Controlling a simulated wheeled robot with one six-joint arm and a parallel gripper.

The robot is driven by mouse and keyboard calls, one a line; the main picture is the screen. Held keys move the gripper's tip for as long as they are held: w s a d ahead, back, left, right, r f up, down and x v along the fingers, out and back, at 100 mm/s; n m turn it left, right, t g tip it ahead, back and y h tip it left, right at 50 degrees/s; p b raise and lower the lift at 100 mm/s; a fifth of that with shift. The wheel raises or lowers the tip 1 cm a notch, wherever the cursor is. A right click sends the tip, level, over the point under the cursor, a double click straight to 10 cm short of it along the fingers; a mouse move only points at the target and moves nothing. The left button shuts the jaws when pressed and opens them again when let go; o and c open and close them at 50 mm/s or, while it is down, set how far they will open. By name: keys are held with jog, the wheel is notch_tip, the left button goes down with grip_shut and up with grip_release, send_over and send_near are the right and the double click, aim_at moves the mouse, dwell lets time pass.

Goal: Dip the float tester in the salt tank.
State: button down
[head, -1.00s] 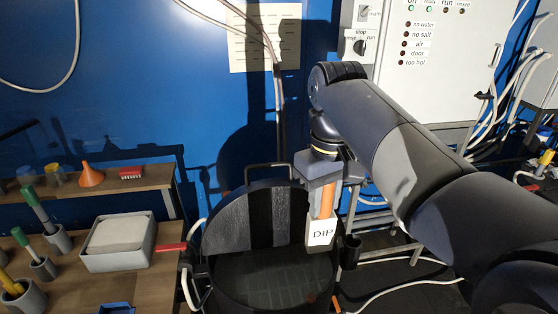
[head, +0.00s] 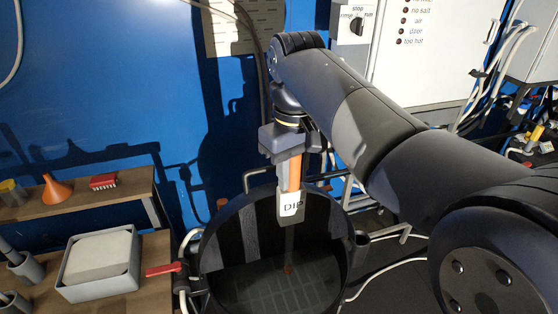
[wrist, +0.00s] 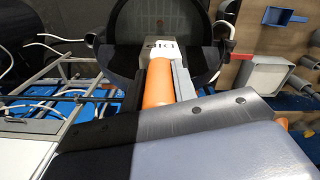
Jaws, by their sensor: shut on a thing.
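The float tester (head: 294,174) has an orange handle and a white label reading DIP. My gripper (head: 290,190) is shut on its handle, and the tester hangs roughly upright. The salt tank (head: 235,233) is a round black tub with an open top. The label is in front of the tank's far rim and wall in the head view. A small reddish spot shows lower in the tank; I cannot tell if it belongs to the tester. The wrist view shows the orange handle (wrist: 158,84) between the fingers, with the tank (wrist: 205,18) beyond.
A wooden bench at left holds a grey tray (head: 70,283) with a pale block, an orange funnel (head: 56,189) and a red brush (head: 103,181). A red handle (head: 163,269) shows beside the tank. White cables run near the tank. A control cabinet (head: 425,70) hangs behind.

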aim_at(290, 266)
jog(key=shift+s+d+f, duration=0.2)
jog(key=shift+f, duration=0.05)
jog(key=shift+f+b, duration=0.35)
jog(key=shift+f, duration=0.7)
notch_tip(290, 266, down, 3)
jog(key=b, duration=0.2)
jog(key=shift+r+b, duration=0.15)
jog(key=shift+b, duration=0.2)
jog(key=shift+f+b, duration=8.15)
jog(key=shift+f, duration=4.8)
